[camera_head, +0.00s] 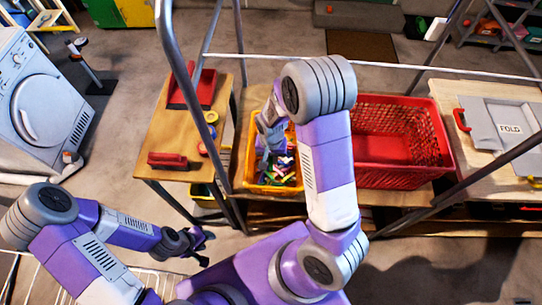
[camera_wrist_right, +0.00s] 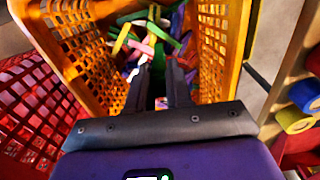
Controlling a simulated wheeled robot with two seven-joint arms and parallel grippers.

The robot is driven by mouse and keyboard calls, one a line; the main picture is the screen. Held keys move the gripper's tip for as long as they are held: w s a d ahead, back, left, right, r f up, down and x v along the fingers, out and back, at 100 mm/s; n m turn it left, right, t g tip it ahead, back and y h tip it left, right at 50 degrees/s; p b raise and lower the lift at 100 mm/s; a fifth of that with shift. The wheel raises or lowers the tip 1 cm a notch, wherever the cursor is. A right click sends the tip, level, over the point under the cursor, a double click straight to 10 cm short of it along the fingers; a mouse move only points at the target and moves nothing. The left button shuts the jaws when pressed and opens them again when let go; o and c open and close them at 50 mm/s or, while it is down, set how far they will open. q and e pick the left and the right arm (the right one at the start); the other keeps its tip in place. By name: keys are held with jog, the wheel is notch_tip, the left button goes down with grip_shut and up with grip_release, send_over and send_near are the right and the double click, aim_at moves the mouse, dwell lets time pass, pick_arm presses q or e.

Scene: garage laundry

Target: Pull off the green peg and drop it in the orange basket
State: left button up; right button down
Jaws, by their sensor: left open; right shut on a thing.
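The orange basket (camera_head: 250,165) stands on a wooden bench in the middle of the head view, with many coloured pegs (camera_head: 284,172) in it. In the right wrist view, the basket's slatted wall (camera_wrist_right: 92,50) surrounds the fingers. Loose green pegs (camera_wrist_right: 124,38) lie just past the fingertips among pink, blue and other ones. My left gripper (camera_head: 203,248) is open and empty, low at the left, away from the basket.
A red basket (camera_head: 400,150) stands right beside the orange one. A wooden table (camera_head: 160,130) with red items is to its left. Metal frame poles (camera_head: 172,45) cross the space. A white washing machine (camera_head: 40,100) stands at far left, a folding board (camera_head: 500,120) at right.

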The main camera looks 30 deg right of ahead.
jog(key=shift+f+b, duration=0.35)
jog(key=shift+f, duration=0.3)
jog(key=c, duration=1)
grip_release()
jog(key=shift+o, duration=0.2)
notch_tip(320, 180, up, 8)
jog(key=shift+f+p, duration=0.2)
jog(key=shift+p, duration=0.7)
